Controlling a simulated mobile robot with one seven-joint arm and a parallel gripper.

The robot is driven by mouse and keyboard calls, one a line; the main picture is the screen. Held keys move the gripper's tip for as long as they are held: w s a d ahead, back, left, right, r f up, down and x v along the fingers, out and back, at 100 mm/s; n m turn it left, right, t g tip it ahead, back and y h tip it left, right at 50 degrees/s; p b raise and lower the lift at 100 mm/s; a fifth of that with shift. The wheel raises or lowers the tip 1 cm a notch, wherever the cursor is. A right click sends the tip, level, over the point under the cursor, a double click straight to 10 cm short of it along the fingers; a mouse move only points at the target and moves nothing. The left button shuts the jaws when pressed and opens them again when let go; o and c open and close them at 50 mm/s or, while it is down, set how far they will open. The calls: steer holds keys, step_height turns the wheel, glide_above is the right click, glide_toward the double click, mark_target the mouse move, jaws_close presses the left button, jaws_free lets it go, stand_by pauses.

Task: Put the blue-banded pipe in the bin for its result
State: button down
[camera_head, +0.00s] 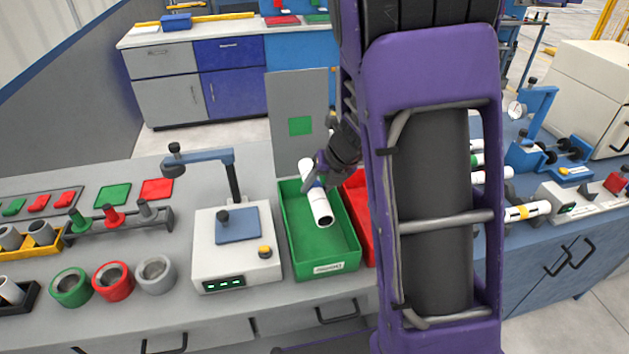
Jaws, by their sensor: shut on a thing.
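A white pipe (320,207) is held tilted in my gripper (318,178), with its near end pointing down toward the viewer. A bluish band shows on it close to the jaws. My gripper is shut on the pipe, and its fingers are partly hidden. The pipe lies over the green bin (308,262) in the picture. I cannot tell whether it touches the bin floor. The red bin (357,205) stands directly right of the green one, partly hidden by my arm.
A grey panel with a green square (300,126) stands behind the green bin. A white tester (236,268) with a post and lit display stands left of it. Green, red and grey rings (113,281) sit further left. Another banded pipe (527,211) lies at right.

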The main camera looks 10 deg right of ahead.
steer(key=shift+f+b, duration=2.55)
steer(key=shift+f, duration=1.55)
steer(key=shift+c, duration=1.4)
jaws_free()
steer(key=p+v, duration=0.5)
steer(key=v, duration=1.2)
steer(key=shift+r, duration=0.15)
